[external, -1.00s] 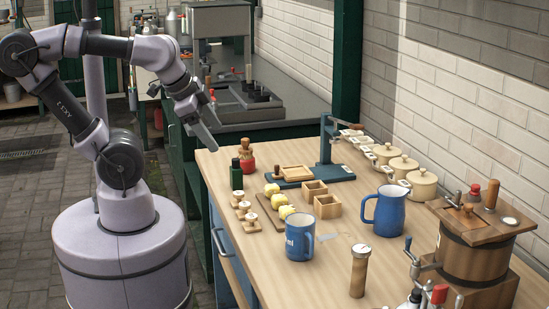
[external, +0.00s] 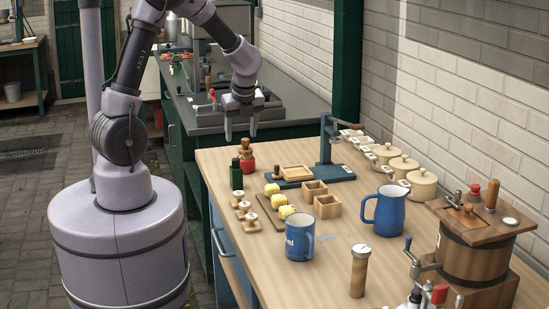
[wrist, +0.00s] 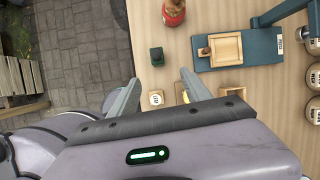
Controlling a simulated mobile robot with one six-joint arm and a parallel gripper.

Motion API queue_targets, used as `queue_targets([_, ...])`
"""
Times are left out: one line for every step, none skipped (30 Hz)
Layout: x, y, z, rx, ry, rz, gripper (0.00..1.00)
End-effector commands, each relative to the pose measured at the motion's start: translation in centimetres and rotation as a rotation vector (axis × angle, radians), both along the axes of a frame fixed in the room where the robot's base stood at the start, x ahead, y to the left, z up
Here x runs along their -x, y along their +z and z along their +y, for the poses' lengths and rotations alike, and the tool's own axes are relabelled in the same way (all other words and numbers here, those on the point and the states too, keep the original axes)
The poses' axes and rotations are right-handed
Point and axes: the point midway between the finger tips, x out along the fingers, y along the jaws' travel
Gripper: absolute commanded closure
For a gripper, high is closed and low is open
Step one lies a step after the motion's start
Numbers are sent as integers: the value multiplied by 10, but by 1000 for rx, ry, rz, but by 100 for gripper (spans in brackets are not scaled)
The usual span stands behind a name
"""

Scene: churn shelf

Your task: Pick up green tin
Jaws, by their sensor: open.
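The green tin (external: 237,174) is a small dark green upright container near the left edge of the wooden table. It also shows in the wrist view (wrist: 157,57), just beyond the space between my fingertips. My gripper (external: 241,134) is open and empty, pointing down above the table's far left corner, higher than the tin. In the wrist view my gripper (wrist: 160,82) shows its two fingers spread apart, with the tin ahead of them and not touched.
A red-based wooden-topped jar (external: 246,160) stands close behind the tin. Small wooden stamps (external: 243,212), yellow pats (external: 279,201) and wooden boxes (external: 314,190) sit in front and to the right.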

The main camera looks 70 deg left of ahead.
Motion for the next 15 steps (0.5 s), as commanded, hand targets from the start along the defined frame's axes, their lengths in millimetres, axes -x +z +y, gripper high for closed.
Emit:
queue_targets([0, -8, 8, 1, -32, 34, 44])
queue_targets([0, -14, 12, 1, -48, 48, 44])
queue_targets([0, -22, 16, 1, -62, 58, 44])
queue_targets([0, -29, 18, 1, -66, 62, 44])
queue_targets([0, -37, 21, 1, -68, 64, 44])
queue_targets([1, -50, 25, 2, -67, 64, 44])
queue_targets([1, -60, 29, 2, -67, 63, 44])
queue_targets([1, -69, 32, 2, -66, 64, 44])
queue_targets([1, -81, 37, 2, -66, 64, 44])
queue_targets([1, -89, 40, 2, -65, 62, 44])
queue_targets([1, -97, 43, 3, -66, 63, 44])
queue_targets([1, -106, 47, 2, -65, 61, 44])
queue_targets([1, -112, 50, 2, -65, 61, 44])
queue_targets([1, -118, 52, 2, -65, 60, 44])
queue_targets([1, -123, 55, 2, -65, 60, 44])
